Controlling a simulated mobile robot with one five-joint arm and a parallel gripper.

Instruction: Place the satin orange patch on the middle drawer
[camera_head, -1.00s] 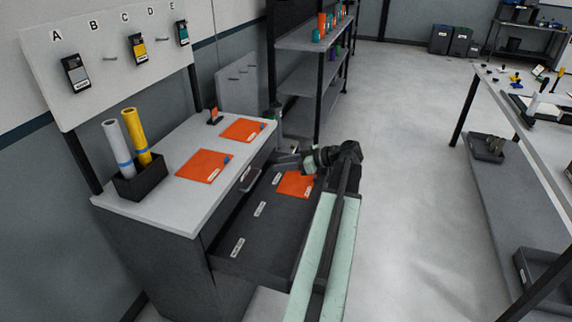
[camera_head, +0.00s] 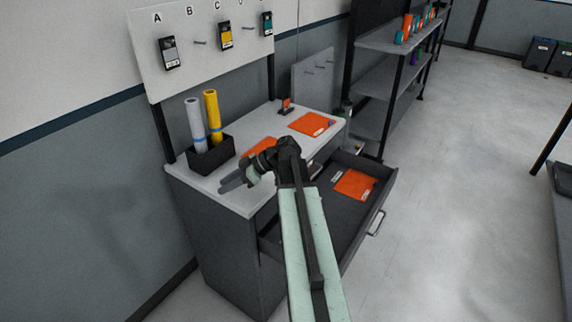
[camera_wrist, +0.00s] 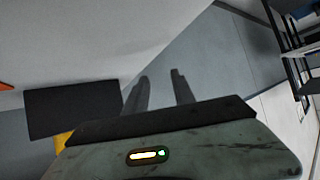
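Three flat orange patches show in the head view. One (camera_head: 312,124) lies at the back right of the cabinet top. A second (camera_head: 259,147) lies nearer on the top, partly hidden by my arm. A third (camera_head: 355,184) lies in the open dark drawer (camera_head: 380,201), towards its right end. Their labels are too small to read, so I cannot tell which is satin. I cannot tell which drawer level is open. My gripper (camera_head: 232,182) is over the left front of the cabinet top. In the wrist view its fingers (camera_wrist: 160,88) are apart, with nothing between them.
A black holder (camera_head: 213,160) with a grey roll (camera_head: 194,118) and a yellow roll (camera_head: 212,112) stands on the cabinet top, close to my gripper. Shelving (camera_head: 395,45) stands further back.

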